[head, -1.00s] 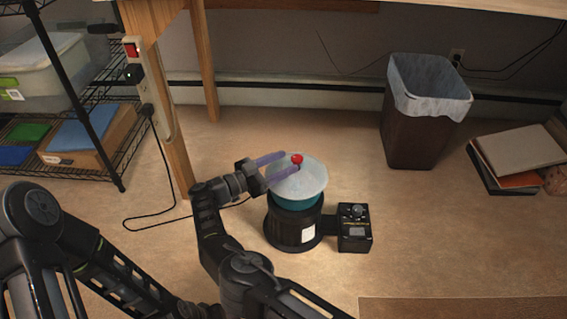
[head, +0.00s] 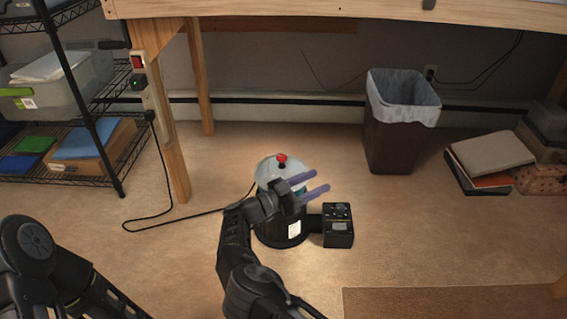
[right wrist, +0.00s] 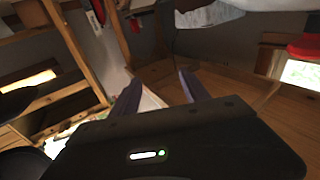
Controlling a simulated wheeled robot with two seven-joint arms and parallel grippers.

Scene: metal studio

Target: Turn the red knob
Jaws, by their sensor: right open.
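The red knob (head: 282,159) stands on top of a pale domed lid (head: 270,172) in the head view. The lid sits on a dark round pot-like unit (head: 271,233). My right gripper (head: 321,180) is open and empty. Its two purple fingers point right, in front of the lid's right side, apart from the knob. The gripper and wrist hide part of the lid and the unit. The fingers also show in the right wrist view (right wrist: 158,88). I cannot clearly make out the knob there. My left gripper is not in view.
A black control box (head: 338,228) adjoins the unit's right side. A cord runs left across the floor to a wooden table leg (head: 169,150). A lined bin (head: 392,145) and stacked books (head: 492,152) stand back right. Wire shelving (head: 100,150) is at left. Floor in front of the bin is clear.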

